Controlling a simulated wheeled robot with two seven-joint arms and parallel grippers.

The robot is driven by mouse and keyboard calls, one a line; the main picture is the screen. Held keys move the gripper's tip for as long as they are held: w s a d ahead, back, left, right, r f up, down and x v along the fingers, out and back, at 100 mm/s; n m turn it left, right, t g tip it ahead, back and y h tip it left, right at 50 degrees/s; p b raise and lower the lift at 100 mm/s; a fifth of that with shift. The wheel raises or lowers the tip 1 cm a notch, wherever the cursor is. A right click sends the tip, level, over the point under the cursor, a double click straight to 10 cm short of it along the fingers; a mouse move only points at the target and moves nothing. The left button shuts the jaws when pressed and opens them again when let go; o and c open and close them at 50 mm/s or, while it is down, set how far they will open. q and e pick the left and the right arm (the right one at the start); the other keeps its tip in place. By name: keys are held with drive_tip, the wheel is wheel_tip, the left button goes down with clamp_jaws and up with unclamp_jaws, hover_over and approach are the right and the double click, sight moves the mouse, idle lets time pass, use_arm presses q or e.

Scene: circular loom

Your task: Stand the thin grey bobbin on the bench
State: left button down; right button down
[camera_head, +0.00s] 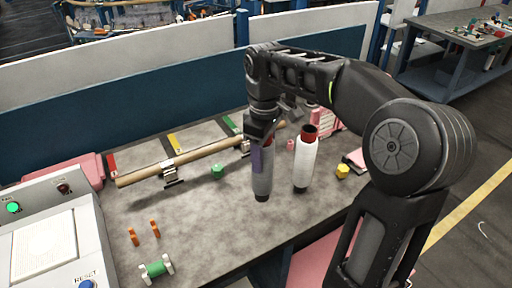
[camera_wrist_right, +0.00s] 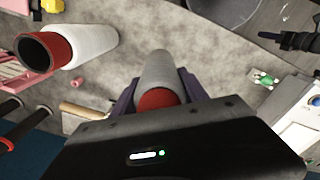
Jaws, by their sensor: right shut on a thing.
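The thin grey bobbin (camera_head: 262,181) is upright, with a dark lower end over the front part of the bench (camera_head: 210,225). My right gripper (camera_head: 262,152) is shut on its upper part. In the right wrist view the grey bobbin (camera_wrist_right: 158,70) shows its red top end between the two fingers of the right gripper (camera_wrist_right: 158,92). I cannot tell whether its lower end touches the bench. My left gripper is not in view.
A thicker white bobbin (camera_head: 304,165) with a red top stands close to the right. A green hex piece (camera_head: 217,171), a yellow piece (camera_head: 343,171), a green spool (camera_head: 157,268) and orange clips (camera_head: 133,236) lie around. A wooden rod (camera_head: 150,174) runs behind; a control box (camera_head: 45,240) is left.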

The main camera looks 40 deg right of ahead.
drive_tip(key=shift+s, duration=0.1)
drive_tip(key=shift+f, duration=0.1)
drive_tip(key=shift+f+b, duration=1.8)
drive_tip(key=shift+f, duration=0.1)
drive_tip(key=shift+f+b, duration=0.35)
drive_tip(key=shift+f, duration=0.1)
drive_tip(key=c, duration=0.5)
unclamp_jaws()
